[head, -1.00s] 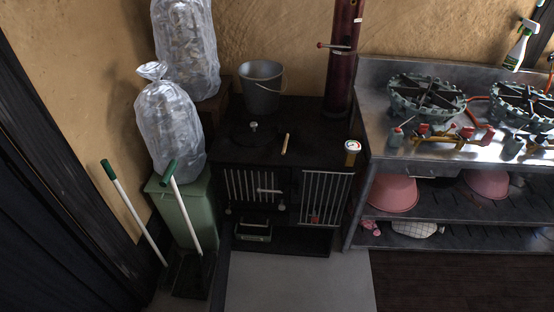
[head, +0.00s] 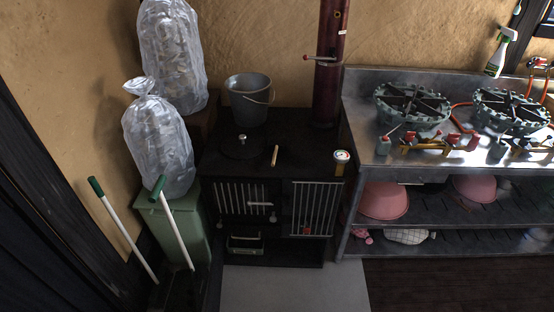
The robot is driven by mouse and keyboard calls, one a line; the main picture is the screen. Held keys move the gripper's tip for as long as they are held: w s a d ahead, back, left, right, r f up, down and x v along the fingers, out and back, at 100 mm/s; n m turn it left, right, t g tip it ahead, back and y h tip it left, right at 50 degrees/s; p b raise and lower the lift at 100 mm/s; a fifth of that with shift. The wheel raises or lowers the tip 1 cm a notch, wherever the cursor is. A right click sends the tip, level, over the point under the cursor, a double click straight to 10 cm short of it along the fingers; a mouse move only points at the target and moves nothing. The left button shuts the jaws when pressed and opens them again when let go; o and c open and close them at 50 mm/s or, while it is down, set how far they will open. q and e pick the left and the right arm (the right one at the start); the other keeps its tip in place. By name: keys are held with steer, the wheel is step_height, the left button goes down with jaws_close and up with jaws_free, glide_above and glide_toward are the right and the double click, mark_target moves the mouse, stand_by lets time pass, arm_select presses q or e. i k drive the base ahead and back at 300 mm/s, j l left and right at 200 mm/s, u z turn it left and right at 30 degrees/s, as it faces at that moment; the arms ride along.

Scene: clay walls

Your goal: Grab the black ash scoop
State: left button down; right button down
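I cannot make out a black ash scoop with certainty. A short tan handle (head: 275,155) sticks up at the front of the black stove top (head: 300,150); whether a dark scoop belongs to it, I cannot tell against the black metal. At the lower left, two white long-handled tools with green grips, one on the left (head: 123,231) and one on the right (head: 178,232), stand by the green bin. Their dark lower ends are dim and partly cut off by the picture's bottom edge. Neither of my grippers is in view.
A grey bucket (head: 249,101) and a round knobbed lid sit on the stove. A dark red flue pipe (head: 328,70) rises behind. A metal counter (head: 362,135) with gas burners stands right. Grey floor (head: 295,290) in front is clear.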

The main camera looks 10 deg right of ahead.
mark_target(275, 143)
steer(key=i+l+u, duration=0.2)
steer(key=l, duration=0.15)
steer(key=i+l+u, duration=0.15)
steer(key=l, duration=0.2)
steer(key=i+l+u, duration=0.2)
steer(key=l, duration=0.15)
steer(key=i+l+u, duration=0.15)
steer(key=l, duration=0.25)
